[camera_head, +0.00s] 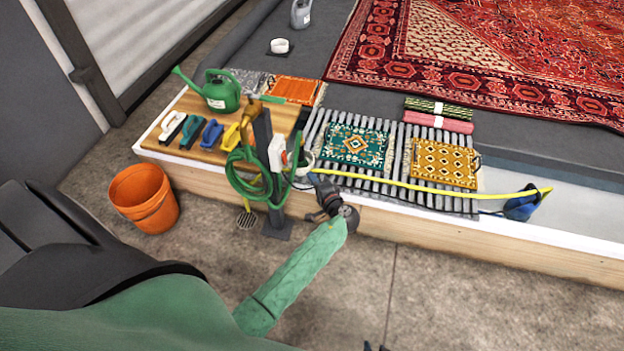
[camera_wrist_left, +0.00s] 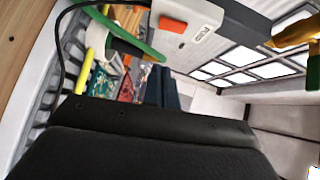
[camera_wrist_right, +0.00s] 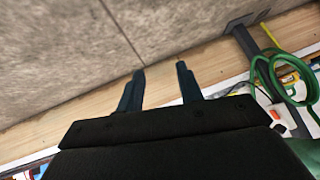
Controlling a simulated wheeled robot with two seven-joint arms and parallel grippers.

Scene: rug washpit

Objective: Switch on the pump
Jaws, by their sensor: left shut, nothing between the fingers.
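A white switch box (camera_head: 277,152) with a red-orange rocker is fixed to a dark post (camera_head: 264,140) at the platform's front edge. In the left wrist view the box (camera_wrist_left: 196,42) and its orange rocker (camera_wrist_left: 172,24) show close up. My left gripper (camera_head: 318,184) is shut and empty, to the right of the box and apart from it. Its fingers (camera_wrist_left: 161,86) lie together in the left wrist view. A blue pump (camera_head: 521,206) sits at the platform's right. My right gripper (camera_wrist_right: 160,80) is open and empty over the floor; only its tips (camera_head: 376,347) show in the head view.
A green hose (camera_head: 240,172) hangs coiled on the post. A yellow hose (camera_head: 420,186) crosses the slatted rack (camera_head: 398,170), which carries small rugs. Brushes and a green watering can (camera_head: 221,92) stand on a board. An orange bucket (camera_head: 146,198) is on the floor. The front floor is clear.

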